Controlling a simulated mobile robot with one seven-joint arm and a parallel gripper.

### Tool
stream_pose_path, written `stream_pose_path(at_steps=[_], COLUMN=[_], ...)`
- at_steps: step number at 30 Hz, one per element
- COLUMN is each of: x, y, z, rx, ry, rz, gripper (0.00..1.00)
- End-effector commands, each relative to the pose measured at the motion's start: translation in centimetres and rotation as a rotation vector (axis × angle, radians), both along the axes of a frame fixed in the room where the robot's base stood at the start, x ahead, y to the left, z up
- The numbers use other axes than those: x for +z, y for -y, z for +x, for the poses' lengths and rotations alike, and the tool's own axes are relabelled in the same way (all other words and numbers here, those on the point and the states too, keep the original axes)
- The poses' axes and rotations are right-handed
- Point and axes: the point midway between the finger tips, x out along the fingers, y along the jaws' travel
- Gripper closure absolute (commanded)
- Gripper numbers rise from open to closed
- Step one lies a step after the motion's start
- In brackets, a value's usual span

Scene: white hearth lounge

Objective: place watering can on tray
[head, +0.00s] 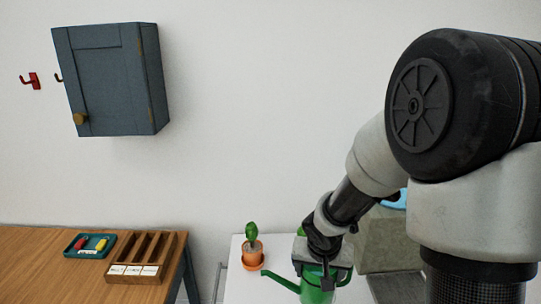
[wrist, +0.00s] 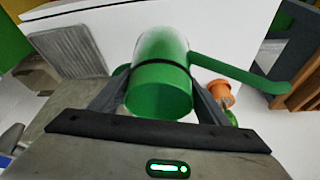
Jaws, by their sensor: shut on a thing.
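The green watering can (head: 317,288) is at the bottom of the head view, at the white table, with its spout pointing left. In the wrist view the can (wrist: 160,95) fills the space between the jaws, and its long spout reaches right. My gripper (head: 320,268) is shut on the can's body from above. Whether the can's base touches the table is hidden. A grey ribbed panel, which looks like a tray (wrist: 72,50), lies left of the can in the wrist view. A flat grey piece (head: 397,286) right of my gripper in the head view may be the same tray.
A potted plant (head: 252,255) stands close to the spout on the white table (head: 237,284). The wooden table (head: 45,265) at left holds a small teal tray (head: 74,244) and a slotted wooden rack (head: 145,257). An olive seat (head: 388,240) stands behind my arm.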

Motion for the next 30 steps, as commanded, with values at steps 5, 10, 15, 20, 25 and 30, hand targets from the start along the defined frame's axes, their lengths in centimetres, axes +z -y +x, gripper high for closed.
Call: stream_pose_path(at_steps=[5,10,15,20,25,30], x=[3.4,3.9,3.7,3.8,3.8,3.8], y=[0.1,-0.1,-0.2,-0.2,-0.1,-0.1], z=[-2.0,-2.9,-2.9,-2.9,-2.9,-2.9], rx=[0.161,0.245,0.255,0.254,0.252,0.252], ry=[0.003,0.012,0.014,0.015,0.015,0.015], rz=[0.001,0.000,-0.001,-0.001,-0.001,-0.001], gripper=[0.68,0.68,0.68,0.68,0.68,0.68])
